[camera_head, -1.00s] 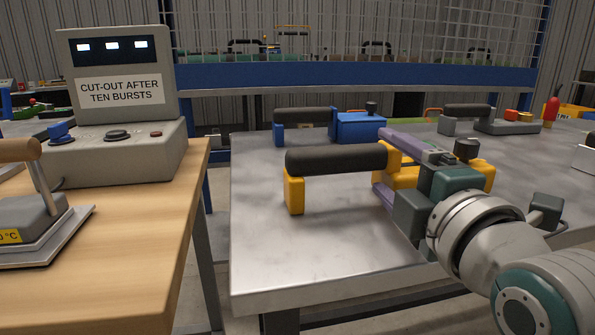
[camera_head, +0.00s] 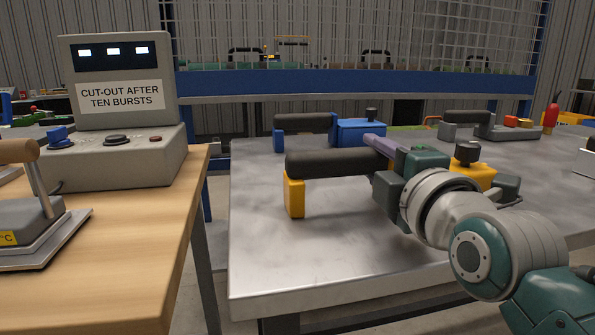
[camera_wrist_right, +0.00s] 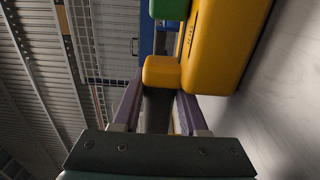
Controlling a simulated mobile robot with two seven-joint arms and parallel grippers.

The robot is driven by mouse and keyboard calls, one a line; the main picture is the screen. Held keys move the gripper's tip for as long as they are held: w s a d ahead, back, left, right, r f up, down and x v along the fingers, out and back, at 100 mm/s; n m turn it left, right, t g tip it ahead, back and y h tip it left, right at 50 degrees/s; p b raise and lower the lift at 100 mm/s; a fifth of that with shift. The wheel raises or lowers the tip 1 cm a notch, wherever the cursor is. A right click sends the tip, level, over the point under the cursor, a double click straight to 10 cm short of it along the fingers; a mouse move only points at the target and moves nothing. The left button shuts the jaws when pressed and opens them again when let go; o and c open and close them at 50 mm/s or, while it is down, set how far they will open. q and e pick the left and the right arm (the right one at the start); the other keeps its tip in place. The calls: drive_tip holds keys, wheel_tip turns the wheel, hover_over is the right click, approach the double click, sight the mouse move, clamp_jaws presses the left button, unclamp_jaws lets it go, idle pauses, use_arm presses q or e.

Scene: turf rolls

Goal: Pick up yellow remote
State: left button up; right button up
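The yellow remote (camera_head: 294,198) stands on the metal table, with a thick black handle (camera_head: 335,162) along its top and a black knob (camera_head: 467,152) at its right end. My right gripper (camera_head: 378,148) is at the right part of the handle. In the right wrist view its two purple fingers (camera_wrist_right: 158,105) lie on either side of the dark handle, with the yellow body beyond. The lower finger is hidden in the head view, so I cannot tell whether the fingers press on the handle. My left gripper is not in view.
A similar blue device (camera_head: 358,131) stands behind the remote, and a grey one (camera_head: 490,126) stands further right. A wooden bench (camera_head: 150,230) with a grey control box (camera_head: 110,158) is at the left, across a gap. The metal table's (camera_head: 300,262) front left is clear.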

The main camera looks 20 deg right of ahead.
clamp_jaws()
drive_tip(key=shift+r, duration=0.1)
idle(0.8)
